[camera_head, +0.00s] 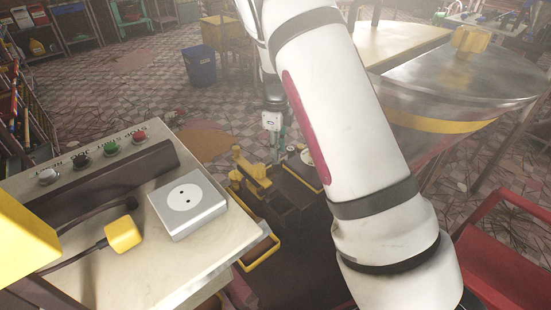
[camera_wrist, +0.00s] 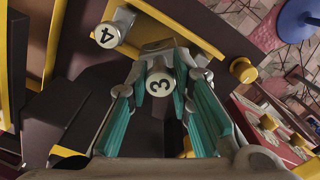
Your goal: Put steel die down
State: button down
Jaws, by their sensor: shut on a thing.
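My gripper (camera_wrist: 162,82) has its teal-padded fingers closed around a small grey metal piece bearing a white round label marked 3 (camera_wrist: 160,84). I take this piece to be the steel die; its lower part is hidden by the fingers. In the head view my gripper (camera_head: 272,122) hangs past the bench, above dark and yellow machinery (camera_head: 252,168). The die itself is too small to make out there. A similar grey piece labelled 4 (camera_wrist: 107,35) sits to the upper left in the wrist view, apart from my fingers.
A bench (camera_head: 120,205) at the left carries coloured buttons (camera_head: 111,147), a grey socket box (camera_head: 188,203) and a yellow plug (camera_head: 123,234) on a cable. A yellow knob (camera_wrist: 243,70) stands right of my fingers. A red chair (camera_head: 500,245) is at the right. Tiled floor lies open behind.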

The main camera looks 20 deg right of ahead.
jog(key=shift+f, duration=1.95)
jog(key=shift+f, duration=0.15)
jog(key=c, duration=1.4)
grip_release()
notch_tip(320, 180, up, 12)
jog(key=shift+r, duration=0.2)
